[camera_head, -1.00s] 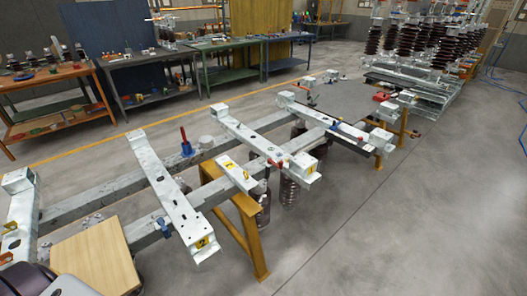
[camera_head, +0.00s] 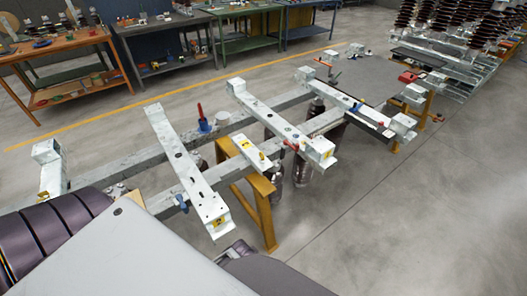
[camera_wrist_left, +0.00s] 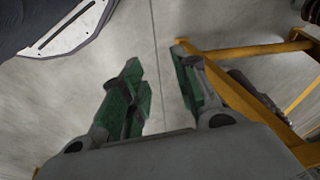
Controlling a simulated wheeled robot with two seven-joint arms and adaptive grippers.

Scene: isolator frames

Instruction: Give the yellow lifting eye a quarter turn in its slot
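A short white plate (camera_head: 250,153) lies across the near beam in the middle of the head view. A small yellow piece (camera_head: 245,143) on it looks like the lifting eye; its slot and its angle are too small to make out. My left gripper (camera_wrist_left: 156,68) shows in the left wrist view with its green-padded fingers apart and nothing between them. It is over bare floor beside a yellow trestle, with no lifting eye in that view. My right gripper is not in view.
The grey beam frame (camera_head: 110,181) with white crossbars rests on yellow trestles (camera_head: 262,210). A red-handled blue tool (camera_head: 202,119) and a blue clamp (camera_head: 182,203) are on it. My own arm parts cover the lower left. The floor at right is clear.

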